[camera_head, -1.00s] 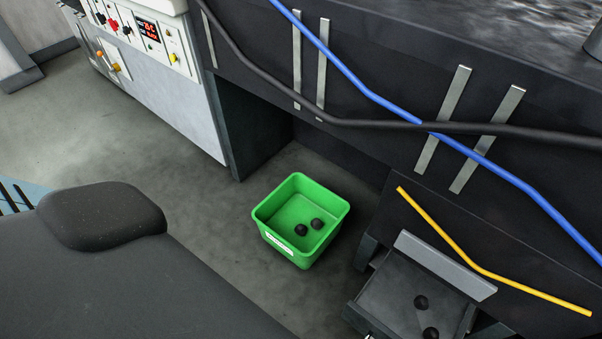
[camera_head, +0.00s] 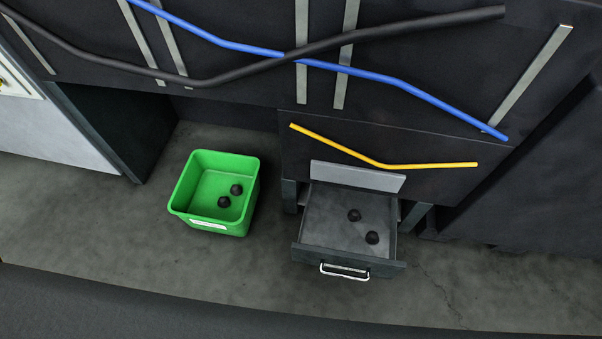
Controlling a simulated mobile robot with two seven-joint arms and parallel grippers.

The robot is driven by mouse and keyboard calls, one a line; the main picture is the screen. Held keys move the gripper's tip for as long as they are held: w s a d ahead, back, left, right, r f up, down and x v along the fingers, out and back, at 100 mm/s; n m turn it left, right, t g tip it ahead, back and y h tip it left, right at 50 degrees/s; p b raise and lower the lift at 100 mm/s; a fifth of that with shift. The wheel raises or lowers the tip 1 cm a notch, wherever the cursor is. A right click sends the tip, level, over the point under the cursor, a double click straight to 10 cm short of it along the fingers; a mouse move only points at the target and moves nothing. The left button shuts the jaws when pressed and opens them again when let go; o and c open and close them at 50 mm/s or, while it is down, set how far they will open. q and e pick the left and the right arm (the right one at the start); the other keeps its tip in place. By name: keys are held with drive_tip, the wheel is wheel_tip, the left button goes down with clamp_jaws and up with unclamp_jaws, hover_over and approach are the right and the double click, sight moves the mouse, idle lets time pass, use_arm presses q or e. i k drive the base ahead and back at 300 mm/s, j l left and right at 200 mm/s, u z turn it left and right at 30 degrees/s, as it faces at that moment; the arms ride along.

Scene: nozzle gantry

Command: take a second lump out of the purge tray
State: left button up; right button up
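The purge tray (camera_head: 320,231) is a dark grey drawer-like tray with a silver handle (camera_head: 344,271) on its front. It is pulled out below the machine panel. Two black lumps lie in it, one farther back (camera_head: 354,215) and one nearer the front right (camera_head: 372,238). The green bin (camera_head: 184,196) stands on the floor to the left of the tray, apart from it. Two black lumps lie in the bin, one at the upper right (camera_head: 236,189) and one lower left of it (camera_head: 224,202). Neither gripper shows in the head view.
A black hose (camera_head: 240,71), a blue hose (camera_head: 400,81) and a yellow hose (camera_head: 385,165) run across the dark machine panel above. A grey plate (camera_head: 357,177) stands behind the tray. Concrete floor (camera_head: 110,230) is clear left of the bin. My dark base fills the bottom edge.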

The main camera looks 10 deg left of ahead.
sight(354, 216)
drive_tip(key=i+l+z, duration=0.15)
drive_tip(key=z, duration=0.25)
drive_tip(key=i+z, duration=0.4)
drive_tip(key=i+l+z, duration=0.1)
drive_tip(key=z, duration=0.3)
drive_tip(key=i+j, duration=0.05)
drive_tip(key=i, duration=0.05)
